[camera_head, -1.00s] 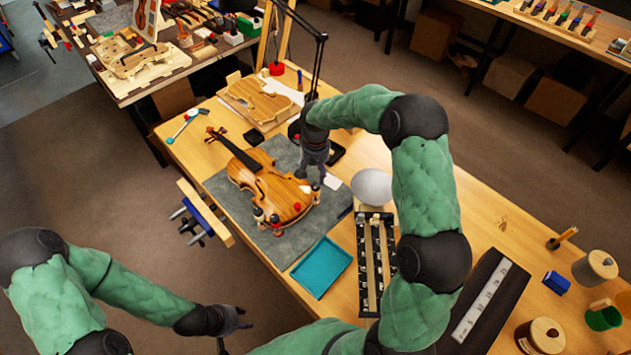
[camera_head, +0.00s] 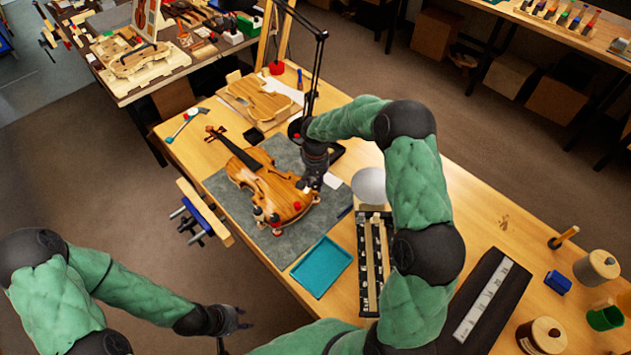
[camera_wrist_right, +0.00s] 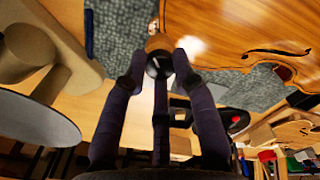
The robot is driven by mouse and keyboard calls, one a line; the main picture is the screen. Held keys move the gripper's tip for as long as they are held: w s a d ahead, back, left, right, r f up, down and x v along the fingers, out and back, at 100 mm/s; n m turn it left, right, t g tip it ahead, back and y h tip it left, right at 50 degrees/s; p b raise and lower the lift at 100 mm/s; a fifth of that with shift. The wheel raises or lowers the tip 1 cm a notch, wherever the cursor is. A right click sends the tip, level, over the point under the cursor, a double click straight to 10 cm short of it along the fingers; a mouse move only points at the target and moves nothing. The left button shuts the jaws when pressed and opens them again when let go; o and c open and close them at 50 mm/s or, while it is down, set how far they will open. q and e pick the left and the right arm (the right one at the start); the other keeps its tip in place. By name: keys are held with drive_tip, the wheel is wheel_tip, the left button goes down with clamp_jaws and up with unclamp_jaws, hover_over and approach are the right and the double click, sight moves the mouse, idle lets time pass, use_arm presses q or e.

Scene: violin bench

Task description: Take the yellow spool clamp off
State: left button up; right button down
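The violin (camera_head: 265,185) lies on a grey mat (camera_head: 222,190) on the bench; part of its body also shows in the right wrist view (camera_wrist_right: 235,30). My right gripper (camera_head: 308,184) is low over the violin's right edge. In the right wrist view its fingers (camera_wrist_right: 160,58) come up around a small spool clamp with a dark round end (camera_wrist_right: 159,66) and a tan body; I cannot tell whether they press on it. The gripper hides this clamp in the head view. My left gripper (camera_head: 238,320) is off the bench's front edge, empty.
A teal tray (camera_head: 322,267) lies in front of the mat. A rack with rails (camera_head: 373,265) and a pale round lamp or dome (camera_head: 369,185) stand right of it. A thin black lamp arm (camera_head: 317,70) rises behind my right gripper.

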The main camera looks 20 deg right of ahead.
drive_tip(key=shift+n, duration=0.3)
drive_tip(key=n, duration=0.4)
drive_tip(key=shift+p, duration=0.4)
drive_tip(key=n, duration=0.5)
drive_tip(key=shift+r+p, duration=0.1)
drive_tip(key=shift+p, duration=0.3)
drive_tip(key=n+p, duration=0.1)
drive_tip(key=n, duration=0.4)
drive_tip(key=shift+n+p, duration=0.7)
drive_tip(key=shift+n, duration=1.7)
drive_tip(key=c, duration=1)
unclamp_jaws()
